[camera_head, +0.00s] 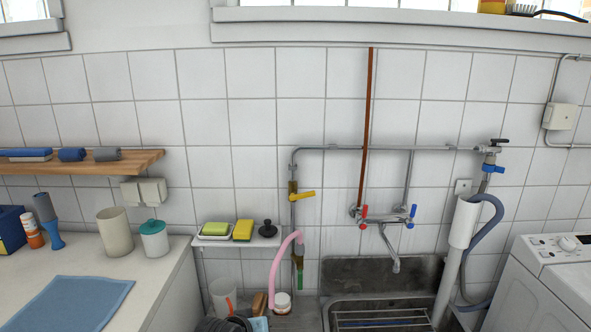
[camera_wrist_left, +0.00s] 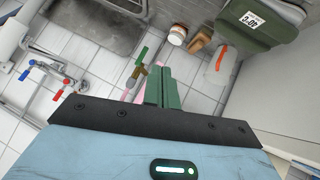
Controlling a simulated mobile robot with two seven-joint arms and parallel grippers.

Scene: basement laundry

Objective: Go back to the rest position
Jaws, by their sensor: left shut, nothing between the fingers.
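My left gripper (camera_wrist_left: 163,84) shows only in the left wrist view, where its two green fingers are together with nothing between them. The fingers point toward the tiled wall and overlap the view of the pink hose and the vertical pipe with the green end (camera_wrist_left: 142,55). No contact with them can be made out. In the head view neither gripper is visible. My right gripper is in neither view.
A sink (camera_head: 380,275) stands under the mixer tap (camera_head: 385,215). A pink hose (camera_head: 278,265) hangs beside a yellow valve handle (camera_head: 303,196). A small shelf (camera_head: 237,241) holds sponges. A counter (camera_head: 150,275) is left, a white washing machine (camera_head: 545,285) right.

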